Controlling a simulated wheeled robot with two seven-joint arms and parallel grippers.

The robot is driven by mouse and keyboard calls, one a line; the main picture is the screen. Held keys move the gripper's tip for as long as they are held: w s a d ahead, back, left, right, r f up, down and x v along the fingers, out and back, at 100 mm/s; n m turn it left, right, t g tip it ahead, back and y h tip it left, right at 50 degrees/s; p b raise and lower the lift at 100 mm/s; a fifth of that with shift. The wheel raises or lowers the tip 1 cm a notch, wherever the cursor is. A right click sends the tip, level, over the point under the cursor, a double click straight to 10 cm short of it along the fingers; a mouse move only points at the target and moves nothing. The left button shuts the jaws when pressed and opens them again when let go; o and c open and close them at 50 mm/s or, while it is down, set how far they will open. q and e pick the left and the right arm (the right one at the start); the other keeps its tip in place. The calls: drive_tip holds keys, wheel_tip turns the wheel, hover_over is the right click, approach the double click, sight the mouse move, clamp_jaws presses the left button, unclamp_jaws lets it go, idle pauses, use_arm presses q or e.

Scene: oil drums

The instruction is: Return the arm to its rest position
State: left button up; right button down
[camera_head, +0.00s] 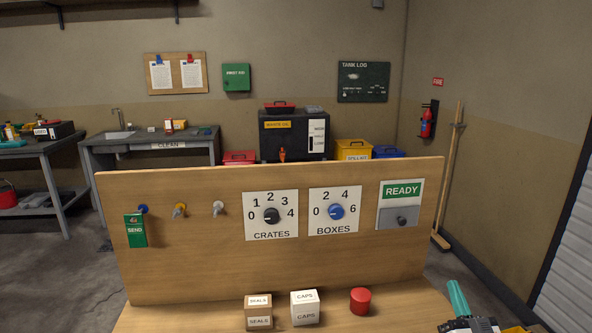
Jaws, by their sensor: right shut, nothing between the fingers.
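My right gripper (459,296) shows at the bottom right, at the right end of the wooden panel's base. Its teal fingers are shut with nothing between them and point up. It is apart from the red cap-like object (360,301) to its left. The rest of my right arm is mostly cut off by the lower edge. My left gripper is out of view.
An upright wooden panel (345,268) carries a CRATES dial (272,216), a BOXES dial (336,212), a READY plate (401,190) and hooks, one with a green SEND tag (135,231). SEALS (258,311) and CAPS (305,308) boxes stand on its base.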

drive_tip(key=s+a+f+g, duration=0.2)
drive_tip(key=s+f+g, duration=0.1)
drive_tip(key=s+f, duration=0.1)
drive_tip(key=s+a+f+g+h, duration=0.1)
drive_tip(key=s+a+f+g, duration=0.2)
drive_tip(key=f, duration=0.3)
drive_tip(key=s+a+f+g+h, duration=0.1)
drive_tip(key=s+a+f+g, duration=0.1)
drive_tip(key=s+f+g, duration=0.3)
drive_tip(key=shift+s+a+f+n, duration=0.15)
drive_tip(key=shift+a+f+n, duration=0.15)
drive_tip(key=shift+a+f, duration=0.1)
drive_tip(key=s+a+f+n+g, duration=0.1)
drive_tip(key=s+a+g, duration=0.15)
drive_tip(key=s, duration=0.45)
drive_tip(key=s+a+f+n+g+y, duration=0.1)
drive_tip(key=s+g, duration=0.2)
drive_tip(key=s, duration=0.4)
drive_tip(key=s+a+f+n+g, duration=0.1)
drive_tip(key=s+a+g, duration=0.15)
drive_tip(key=s, duration=0.35)
wheel_tip(320, 180, down, 28)
drive_tip(key=s+g, duration=0.2)
drive_tip(key=s, duration=0.1)
drive_tip(key=s+d+f+g, duration=0.1)
drive_tip(key=s+d+f, duration=0.2)
drive_tip(key=s+f, duration=1.1)
drive_tip(key=shift+s+d+f, duration=0.15)
drive_tip(key=shift+s+f, duration=0.05)
drive_tip(key=shift+s, duration=0.45)
